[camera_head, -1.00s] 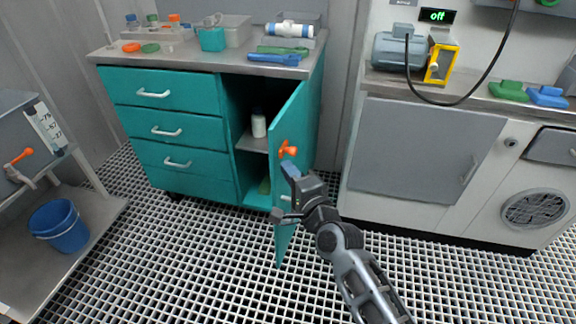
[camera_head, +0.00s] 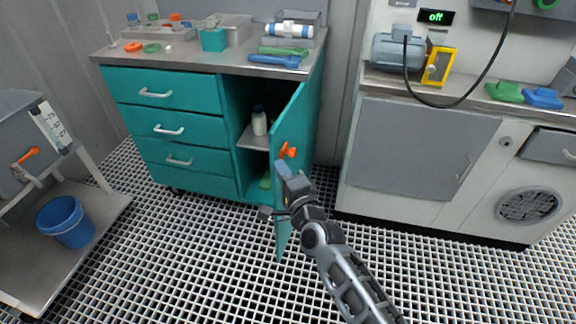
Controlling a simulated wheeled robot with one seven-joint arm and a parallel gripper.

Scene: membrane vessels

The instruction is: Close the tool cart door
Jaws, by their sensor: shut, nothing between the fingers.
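The teal tool cart (camera_head: 165,122) stands at the back left, with several drawers on its left side. Its door (camera_head: 291,125) is swung open toward me, hinged at the cart's right side. The open compartment shows a shelf with a white bottle (camera_head: 259,122). An orange knob or latch (camera_head: 287,151) sits on the door. My wrist hides part of the door's lower half. I cannot tell whether the fingers touch the door.
A grey and white cabinet (camera_head: 420,150) with a motor (camera_head: 398,52) on top stands at the right. A grey bench with a blue bucket (camera_head: 66,222) is at the left.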

